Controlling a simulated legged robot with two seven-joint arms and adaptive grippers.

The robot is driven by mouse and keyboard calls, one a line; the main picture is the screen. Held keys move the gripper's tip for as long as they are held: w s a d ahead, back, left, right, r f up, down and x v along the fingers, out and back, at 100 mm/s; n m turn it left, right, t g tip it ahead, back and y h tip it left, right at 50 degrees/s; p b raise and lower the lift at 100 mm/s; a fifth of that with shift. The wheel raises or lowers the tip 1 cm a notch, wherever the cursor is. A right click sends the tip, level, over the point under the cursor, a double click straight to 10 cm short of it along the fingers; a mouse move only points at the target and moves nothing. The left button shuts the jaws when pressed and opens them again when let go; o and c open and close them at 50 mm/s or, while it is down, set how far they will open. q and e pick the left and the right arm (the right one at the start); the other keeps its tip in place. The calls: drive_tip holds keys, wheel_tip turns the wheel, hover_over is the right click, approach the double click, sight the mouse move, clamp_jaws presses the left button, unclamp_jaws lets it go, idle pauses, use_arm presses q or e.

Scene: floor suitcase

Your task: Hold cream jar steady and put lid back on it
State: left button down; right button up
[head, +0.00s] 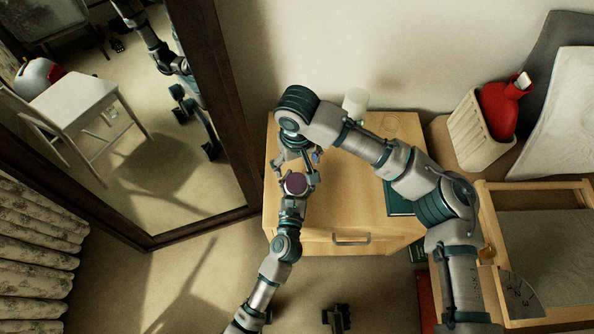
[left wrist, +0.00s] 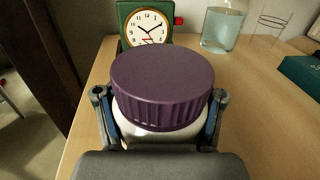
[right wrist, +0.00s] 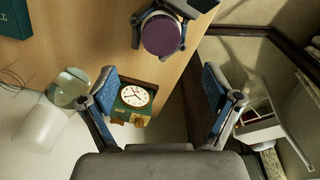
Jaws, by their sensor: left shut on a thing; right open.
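The white cream jar (left wrist: 170,133) is held upright between the fingers of my left gripper (left wrist: 160,112), above the front left of the wooden cabinet. The ribbed purple lid (left wrist: 162,85) sits on top of the jar; I cannot tell whether it is screwed tight. The lid also shows in the head view (head: 295,184) and at the top of the right wrist view (right wrist: 161,35). My right gripper (right wrist: 160,88) is open and empty, apart from the lid. In the head view it is just behind the jar, partly hidden by its own arm.
A large mirror (head: 222,100) stands left.

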wheel_tip(320, 180, up, 3)
drive_tip(key=shift+f, duration=0.2)
use_arm(q)
drive_tip(key=shift+c, duration=0.2)
unclamp_jaws()
drive_tip(key=s, duration=0.4)
drive_tip(key=s+a, duration=0.1)
drive_tip(key=s, duration=0.3)
drive_tip(key=s+a, duration=0.1)
drive_tip(key=s, duration=0.2)
drive_tip(key=shift+s+f, duration=0.1)
drive_tip(key=shift+s, duration=0.3)
